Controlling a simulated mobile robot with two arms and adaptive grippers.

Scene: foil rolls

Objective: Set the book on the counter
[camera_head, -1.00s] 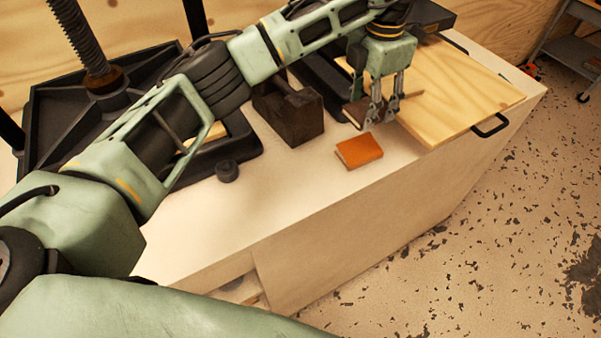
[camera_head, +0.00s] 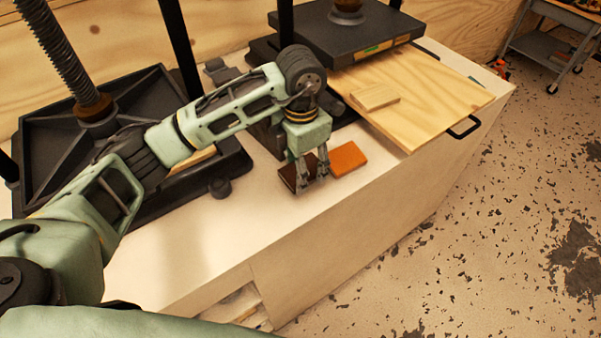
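A dark brown book (camera_head: 288,177) is at my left gripper (camera_head: 313,178), low over the white counter (camera_head: 240,222). My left gripper points down with its fingers around the book and appears shut on it. The fingers cover part of the book. I cannot tell whether its lower edge touches the counter. An orange book (camera_head: 349,158) lies flat on the counter just right of the gripper. My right gripper is not in view.
A wooden board (camera_head: 440,100) with a black handle (camera_head: 463,128) and a small wood block (camera_head: 375,97) lies to the right. Black presses (camera_head: 350,35) stand behind and at left (camera_head: 70,150). The counter's front left is clear.

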